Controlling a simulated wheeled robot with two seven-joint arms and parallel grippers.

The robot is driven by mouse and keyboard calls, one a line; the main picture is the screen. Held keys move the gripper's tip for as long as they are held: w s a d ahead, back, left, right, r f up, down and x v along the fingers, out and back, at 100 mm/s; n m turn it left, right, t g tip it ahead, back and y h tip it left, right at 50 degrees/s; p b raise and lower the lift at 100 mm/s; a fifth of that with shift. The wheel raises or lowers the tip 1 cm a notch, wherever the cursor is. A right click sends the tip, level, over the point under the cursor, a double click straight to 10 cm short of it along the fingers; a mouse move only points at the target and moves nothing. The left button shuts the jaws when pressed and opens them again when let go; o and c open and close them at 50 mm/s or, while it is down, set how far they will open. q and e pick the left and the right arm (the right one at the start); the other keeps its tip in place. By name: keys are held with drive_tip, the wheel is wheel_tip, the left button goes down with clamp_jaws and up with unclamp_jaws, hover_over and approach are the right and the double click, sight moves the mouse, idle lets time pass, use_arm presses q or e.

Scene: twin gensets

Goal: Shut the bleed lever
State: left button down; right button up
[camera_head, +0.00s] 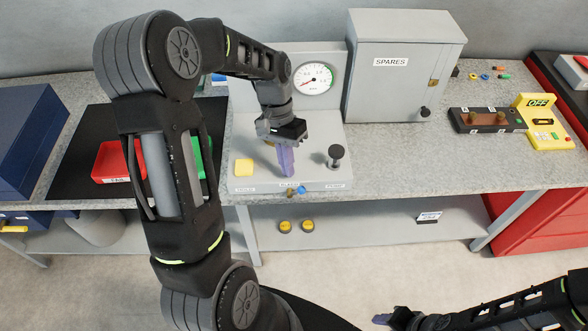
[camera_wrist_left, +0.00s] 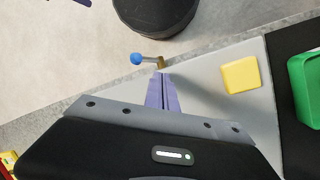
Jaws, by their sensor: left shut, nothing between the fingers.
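The bleed lever (camera_head: 300,190) is a small lever with a blue ball end on a brass fitting, at the front edge of the grey panel (camera_head: 325,178). In the left wrist view, the lever's blue ball (camera_wrist_left: 137,59) points left from the brass fitting. My left gripper (camera_head: 287,174) is shut and empty, fingers pointing down just behind the fitting. Its fingertips (camera_wrist_left: 161,76) look very close to the brass; I cannot tell whether they touch. The label behind the lever is partly hidden by the fingers. My right gripper (camera_head: 383,319) is low at the bottom right, away from the panel.
A yellow block (camera_head: 244,167) is left of the lever and a black-knobbed post (camera_head: 336,154) is right. A gauge (camera_head: 314,78) and a SPARES cabinet (camera_head: 400,70) stand behind. A red bin (camera_head: 118,162) sits left on a black mat. Open floor lies in front.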

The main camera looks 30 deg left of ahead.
sight(296, 191)
use_arm(q)
drive_tip(key=shift+s+d, duration=0.2)
drive_tip(key=shift+d, duration=0.45)
drive_tip(key=shift+s+d, duration=0.2)
drive_tip(key=shift+d, duration=0.4)
drive_tip(key=shift+f, duration=0.15)
drive_tip(key=shift+d, duration=0.1)
drive_tip(key=shift+w+d+f+b, duration=0.3)
drive_tip(key=shift+w+d, duration=0.1)
drive_tip(key=shift+d, duration=0.15)
drive_tip(key=shift+w+d, duration=0.15)
drive_tip(key=shift+w, duration=0.05)
drive_tip(key=shift+r, duration=0.1)
drive_tip(key=shift+s, duration=0.1)
drive_tip(key=shift+s+a+r, duration=0.1)
drive_tip(key=shift+s+a, duration=0.35)
drive_tip(key=shift+a, duration=0.2)
